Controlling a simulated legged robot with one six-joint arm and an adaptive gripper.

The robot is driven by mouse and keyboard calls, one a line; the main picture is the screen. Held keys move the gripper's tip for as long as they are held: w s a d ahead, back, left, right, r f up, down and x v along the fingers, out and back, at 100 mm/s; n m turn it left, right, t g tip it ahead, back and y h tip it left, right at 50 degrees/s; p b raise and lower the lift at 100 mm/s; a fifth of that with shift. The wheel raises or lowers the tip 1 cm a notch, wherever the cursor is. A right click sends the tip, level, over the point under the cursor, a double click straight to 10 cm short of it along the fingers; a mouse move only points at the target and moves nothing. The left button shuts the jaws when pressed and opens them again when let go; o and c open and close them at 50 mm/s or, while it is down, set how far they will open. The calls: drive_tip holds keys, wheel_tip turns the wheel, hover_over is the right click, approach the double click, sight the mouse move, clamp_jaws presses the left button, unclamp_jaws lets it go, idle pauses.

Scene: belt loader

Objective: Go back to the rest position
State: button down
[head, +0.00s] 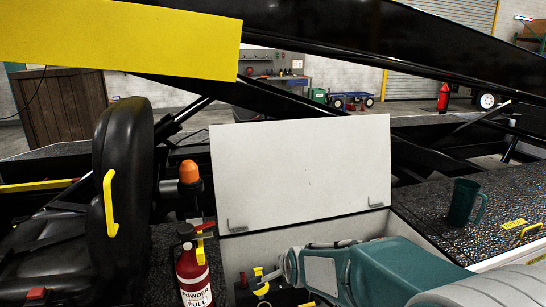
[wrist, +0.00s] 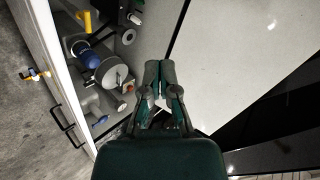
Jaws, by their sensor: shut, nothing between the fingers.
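My gripper (wrist: 161,68) shows in the wrist view with its two dark fingers together and nothing between them. In the head view my teal and grey arm reaches from the lower right to the open compartment (head: 300,238); I cannot make out the fingers there. The compartment's pale lid (head: 300,172) stands raised behind the arm.
A red fire extinguisher (head: 193,272) stands left of the compartment, with an orange beacon (head: 189,172) behind it and a black seat (head: 122,190) farther left. A teal mug (head: 463,202) stands on the black textured deck at right. A dark beam and yellow panel (head: 120,35) cross overhead.

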drive_tip(key=s+d+r+n+g, duration=0.1)
drive_tip(key=s+d+r+n, duration=0.1)
drive_tip(key=s, duration=0.7)
drive_tip(key=s+d+r+n+g+h, duration=0.1)
drive_tip(key=s+d+r+n, duration=0.2)
drive_tip(key=s, duration=0.7)
drive_tip(key=s+d+r+n+g+h, duration=0.1)
drive_tip(key=s+d+r+n, duration=0.1)
drive_tip(key=s+d+n, duration=0.4)
drive_tip(key=s+d, duration=0.2)
drive_tip(key=s, duration=0.2)
drive_tip(key=shift+r+g, duration=0.15)
drive_tip(key=shift+g, duration=0.25)
